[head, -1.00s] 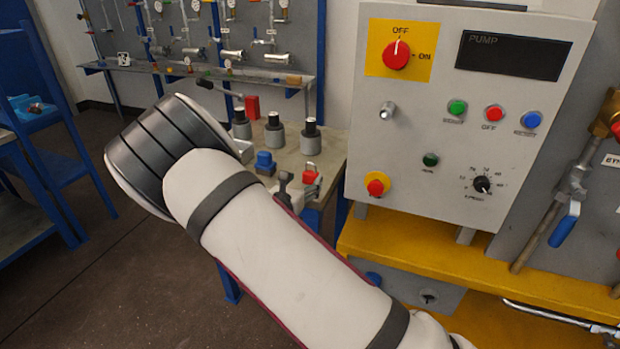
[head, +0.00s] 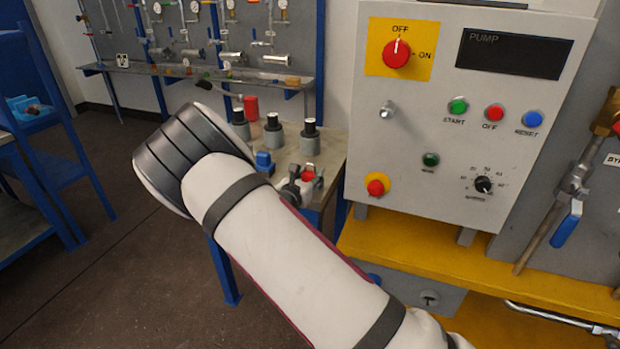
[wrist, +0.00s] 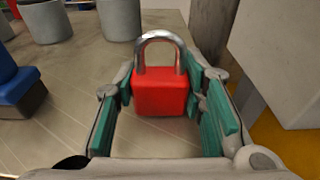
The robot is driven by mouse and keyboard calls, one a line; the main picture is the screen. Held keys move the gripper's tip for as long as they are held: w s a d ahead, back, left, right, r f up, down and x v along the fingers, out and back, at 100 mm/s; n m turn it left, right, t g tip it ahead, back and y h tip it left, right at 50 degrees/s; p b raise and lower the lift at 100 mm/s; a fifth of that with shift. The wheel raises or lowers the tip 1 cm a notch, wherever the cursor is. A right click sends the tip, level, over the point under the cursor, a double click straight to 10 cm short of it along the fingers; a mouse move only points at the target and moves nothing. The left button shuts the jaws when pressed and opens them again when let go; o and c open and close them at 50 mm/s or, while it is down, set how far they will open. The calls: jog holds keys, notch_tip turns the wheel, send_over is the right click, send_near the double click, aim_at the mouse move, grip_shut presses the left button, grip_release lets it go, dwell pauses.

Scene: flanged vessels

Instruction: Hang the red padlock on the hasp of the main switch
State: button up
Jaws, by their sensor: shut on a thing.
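The red padlock (wrist: 160,93) stands upright on the bench with its silver shackle up, between the green-padded fingers of my gripper (wrist: 162,88) in the wrist view. My gripper is shut on its body. In the head view the red padlock (head: 308,172) is small at the bench's right part, and my gripper (head: 301,182) is partly hidden by my own arm. The main switch (head: 397,53) is a red knob on a yellow plate, its pointer at OFF. A small silver fitting, seemingly the hasp (head: 387,110), sticks out below it on the panel.
A blue block-like object (head: 264,162) and several grey cylinders with black tops (head: 274,133) stand near the padlock on the bench (head: 335,150). The grey control panel (head: 450,130) rises to the right above a yellow ledge (head: 400,240).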

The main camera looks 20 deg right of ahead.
jog(key=shift+r, duration=0.15)
jog(key=shift+r, duration=0.5)
notch_tip(320, 180, up, 2)
jog(key=shift+r+p, duration=0.2)
jog(key=shift+p, duration=0.1)
jog(key=s+a+r+p, duration=0.1)
jog(key=s+a+p, duration=0.1)
jog(key=s, duration=1.3)
jog(key=shift+s+a+r, duration=0.2)
jog(key=shift+s+a, duration=0.05)
jog(key=shift+s, duration=0.15)
